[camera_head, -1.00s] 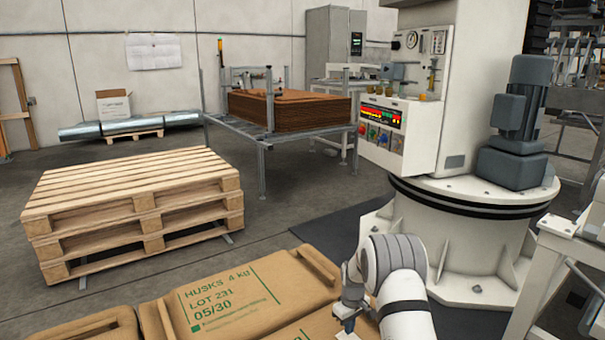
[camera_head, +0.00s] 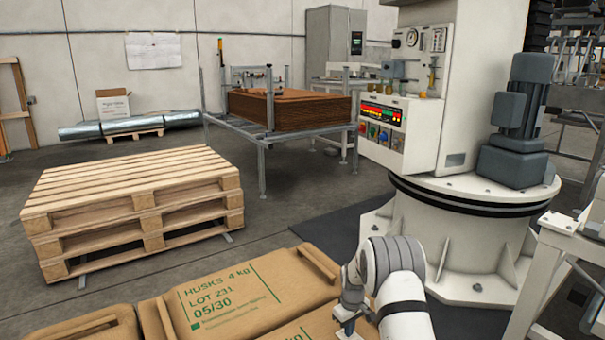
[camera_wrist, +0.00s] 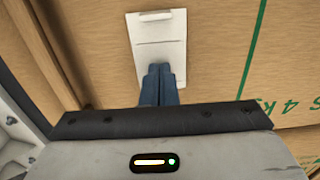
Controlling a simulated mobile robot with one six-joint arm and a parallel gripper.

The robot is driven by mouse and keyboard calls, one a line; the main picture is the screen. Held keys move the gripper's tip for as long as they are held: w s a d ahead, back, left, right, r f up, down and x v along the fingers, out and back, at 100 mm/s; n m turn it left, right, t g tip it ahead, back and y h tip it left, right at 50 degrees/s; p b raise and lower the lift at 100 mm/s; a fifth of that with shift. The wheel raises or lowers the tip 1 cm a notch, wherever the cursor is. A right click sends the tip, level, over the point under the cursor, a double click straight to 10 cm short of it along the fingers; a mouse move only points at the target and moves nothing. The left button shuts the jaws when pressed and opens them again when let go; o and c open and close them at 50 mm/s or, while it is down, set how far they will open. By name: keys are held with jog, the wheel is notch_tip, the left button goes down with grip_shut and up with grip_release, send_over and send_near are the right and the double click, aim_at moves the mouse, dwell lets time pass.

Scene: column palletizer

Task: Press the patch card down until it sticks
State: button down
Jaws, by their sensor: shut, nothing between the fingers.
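The patch card (camera_wrist: 160,42) is a small white card with a tab at one end and a fold line across it. In the wrist view it lies against a brown sack (camera_wrist: 215,50). The blue fingertips of my gripper (camera_wrist: 159,84) are shut with nothing between them and overlap the card's lower part; contact looks likely but depth is hard to judge. In the head view my gripper (camera_head: 348,323) is low over the sacks, with a sliver of the card (camera_head: 349,335) below it at the bottom edge.
A sack printed HUSKS 4 kg (camera_head: 235,295) lies just left of my gripper, with others around it. Stacked wooden pallets (camera_head: 135,215) stand at left. A white column base (camera_head: 460,225) stands behind and right of my arm.

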jog(key=shift+f, duration=0.45)
dwell(0.5)
notch_tip(320, 180, up, 9)
jog(key=p, duration=0.5)
dwell(0.3)
